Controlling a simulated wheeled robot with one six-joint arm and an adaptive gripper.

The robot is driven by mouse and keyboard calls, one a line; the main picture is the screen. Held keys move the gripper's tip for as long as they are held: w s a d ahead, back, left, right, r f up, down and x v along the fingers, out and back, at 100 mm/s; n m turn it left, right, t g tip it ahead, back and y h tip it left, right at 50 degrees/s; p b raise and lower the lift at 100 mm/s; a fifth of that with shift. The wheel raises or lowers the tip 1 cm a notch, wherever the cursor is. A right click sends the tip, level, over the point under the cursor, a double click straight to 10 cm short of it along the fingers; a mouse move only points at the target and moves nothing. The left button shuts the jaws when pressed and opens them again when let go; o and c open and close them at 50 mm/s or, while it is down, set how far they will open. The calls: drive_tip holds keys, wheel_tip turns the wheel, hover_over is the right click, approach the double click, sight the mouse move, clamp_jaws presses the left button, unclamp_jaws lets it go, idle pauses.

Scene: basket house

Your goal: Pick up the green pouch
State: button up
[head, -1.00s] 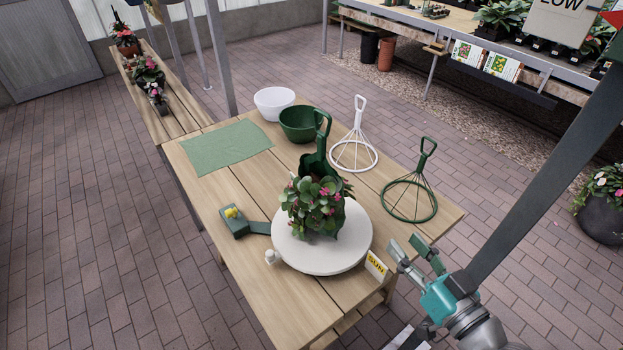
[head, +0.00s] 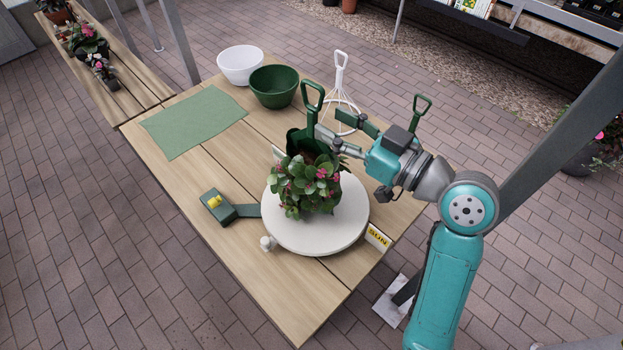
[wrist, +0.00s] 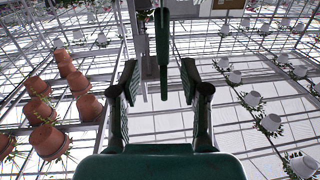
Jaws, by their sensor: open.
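The green pouch (head: 312,118) has a tall loop handle and stands behind a flowering plant (head: 310,188) on a round white turntable (head: 350,232). The plant's leaves hide much of its lower body. My gripper (head: 331,126) is open, just right of the pouch's handle stem, its fingers pointing left toward it. In the wrist view, a dark green upright bar (wrist: 163,50), apparently the handle, stands ahead between the two open fingers (wrist: 160,85). I cannot tell whether they touch it.
A green bowl (head: 273,88), a white bowl (head: 241,66) and a green mat (head: 194,122) lie at the back. A white wire frame (head: 342,100) and a green handle (head: 420,108) stand behind my arm.

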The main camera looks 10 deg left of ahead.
sight(316, 117)
drive_tip(key=shift+x, duration=2.55)
drive_tip(key=shift+s+a+f, duration=0.1)
drive_tip(key=shift+s, duration=0.05)
clamp_jaws()
